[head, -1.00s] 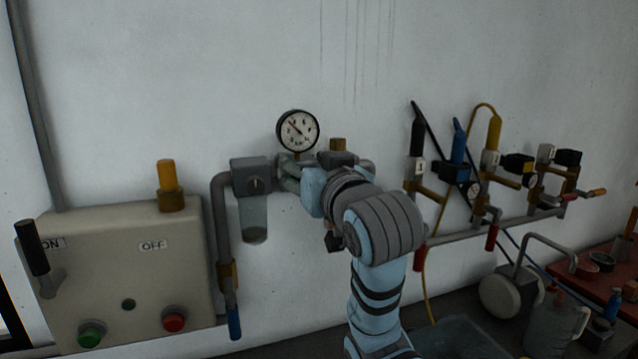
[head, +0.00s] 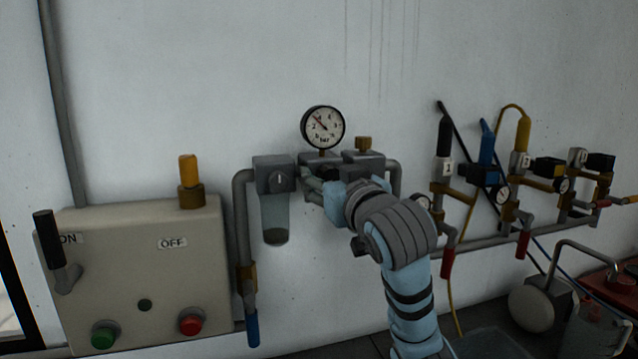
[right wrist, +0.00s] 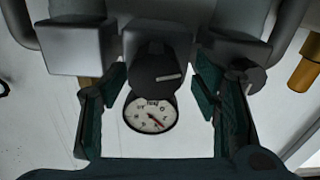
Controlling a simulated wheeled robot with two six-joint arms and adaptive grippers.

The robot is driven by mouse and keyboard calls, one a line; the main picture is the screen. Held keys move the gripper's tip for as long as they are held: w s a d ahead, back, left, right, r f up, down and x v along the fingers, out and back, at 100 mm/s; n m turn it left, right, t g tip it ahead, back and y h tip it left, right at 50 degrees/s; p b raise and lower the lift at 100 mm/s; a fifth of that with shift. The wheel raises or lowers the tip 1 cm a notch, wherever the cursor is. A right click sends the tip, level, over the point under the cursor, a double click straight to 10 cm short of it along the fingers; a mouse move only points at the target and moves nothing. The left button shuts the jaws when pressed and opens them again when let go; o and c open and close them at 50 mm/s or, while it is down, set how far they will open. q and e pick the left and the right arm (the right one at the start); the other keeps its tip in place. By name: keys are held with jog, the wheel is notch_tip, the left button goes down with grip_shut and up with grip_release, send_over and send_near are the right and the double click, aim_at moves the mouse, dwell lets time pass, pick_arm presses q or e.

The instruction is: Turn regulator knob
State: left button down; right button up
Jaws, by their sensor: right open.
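The regulator knob is a dark round knob (right wrist: 157,70) with a pale index line, in the middle of the right wrist view. My right gripper (right wrist: 161,80) is open, with one green-padded finger on each side of the knob. I see gaps between the pads and the knob. In the head view my right gripper (head: 326,188) is in front of the regulator body (head: 318,160) and hides the knob. The pressure gauge (head: 323,127) sits above the regulator; it also shows in the right wrist view (right wrist: 150,113), below the knob. My left gripper is not in view.
A filter bowl (head: 275,215) hangs left of the regulator, close to my gripper. A control box (head: 145,270) with a lever and buttons is further left. Valves and hoses line a pipe (head: 485,243) on the right. The wall above the gauge is bare.

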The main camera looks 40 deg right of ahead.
jog(key=shift+s+d+r, duration=0.1)
jog(key=shift+s+d, duration=0.1)
jog(key=shift+s, duration=0.25)
jog(key=shift+w+d, duration=0.1)
jog(key=shift+w, duration=0.1)
jog(key=shift+c, duration=0.9)
jog(key=shift+w+f, duration=0.25)
jog(key=shift+w, duration=0.25)
jog(key=c, duration=1)
jog(key=shift+o, duration=0.2)
jog(key=n+p, duration=0.1)
jog(key=p, duration=0.2)
jog(key=shift+r+n, duration=0.2)
jog(key=shift+n, duration=0.2)
jog(key=shift+f+n, duration=0.1)
jog(key=shift+n, duration=0.2)
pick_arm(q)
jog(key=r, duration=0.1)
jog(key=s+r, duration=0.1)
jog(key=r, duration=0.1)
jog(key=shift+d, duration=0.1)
pick_arm(e)
jog(key=shift+f, duration=0.15)
